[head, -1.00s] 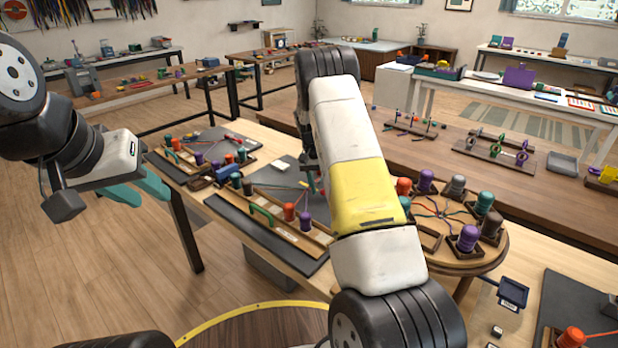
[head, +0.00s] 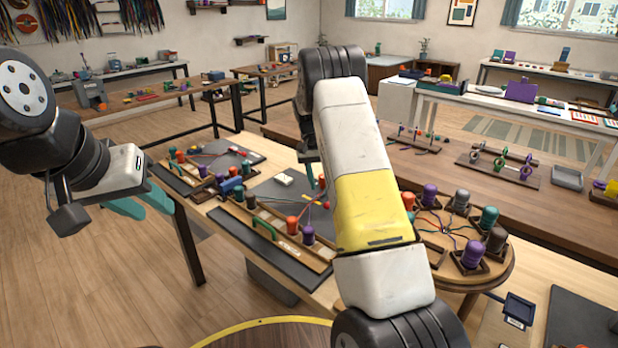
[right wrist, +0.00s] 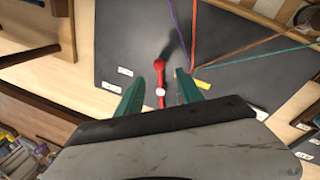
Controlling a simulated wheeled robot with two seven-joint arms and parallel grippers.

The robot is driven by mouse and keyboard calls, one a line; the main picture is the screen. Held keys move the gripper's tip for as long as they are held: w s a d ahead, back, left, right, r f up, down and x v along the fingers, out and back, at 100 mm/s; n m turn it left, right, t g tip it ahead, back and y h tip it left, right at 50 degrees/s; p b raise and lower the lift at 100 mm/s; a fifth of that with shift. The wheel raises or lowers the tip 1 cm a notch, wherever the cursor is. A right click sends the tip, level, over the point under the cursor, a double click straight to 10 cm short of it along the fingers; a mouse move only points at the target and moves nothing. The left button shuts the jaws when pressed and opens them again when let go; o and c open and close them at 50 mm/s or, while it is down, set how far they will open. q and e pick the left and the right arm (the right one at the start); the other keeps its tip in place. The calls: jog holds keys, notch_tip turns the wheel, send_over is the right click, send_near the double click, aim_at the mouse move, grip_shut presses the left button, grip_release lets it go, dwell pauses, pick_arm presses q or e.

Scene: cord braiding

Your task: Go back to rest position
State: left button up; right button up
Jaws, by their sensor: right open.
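My left gripper (head: 146,203) hangs over bare floor at the left of the head view, its teal fingers clear of the table; how far they are apart is hard to tell. My right gripper (right wrist: 160,78) is open in the right wrist view, with a red piece (right wrist: 159,68) with a white ball showing between its teal fingers over a dark mat (right wrist: 125,45). I cannot tell whether the fingers touch it. In the head view my right forearm hides most of this gripper. Purple, red and teal cords (right wrist: 250,48) run across the mat.
A wooden rack with colored spools (head: 290,240) lies on the near table. A round braiding stand (head: 440,215) with several bobbins is right of my right arm. A small dark box (head: 518,309) sits at the lower right. The floor at left (head: 90,290) is free.

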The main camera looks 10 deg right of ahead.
jog(key=s+a+r+n+t+y, duration=0.1)
jog(key=s+a+r+t+y, duration=0.1)
jog(key=s+r, duration=0.75)
jog(key=s+a+r+n+t+y, duration=0.1)
jog(key=s+a+r+t, duration=0.15)
jog(key=s+r, duration=0.7)
jog(key=s+a+r+n+t, duration=0.1)
jog(key=s+a+r, duration=0.1)
jog(key=s, duration=0.7)
jog(key=s+a+r+n+t+y, duration=0.1)
jog(key=s+a+r+n, duration=0.1)
jog(key=s, duration=0.7)
jog(key=shift+a, duration=0.6)
jog(key=shift+r+t, duration=0.1)
jog(key=shift+t, duration=0.15)
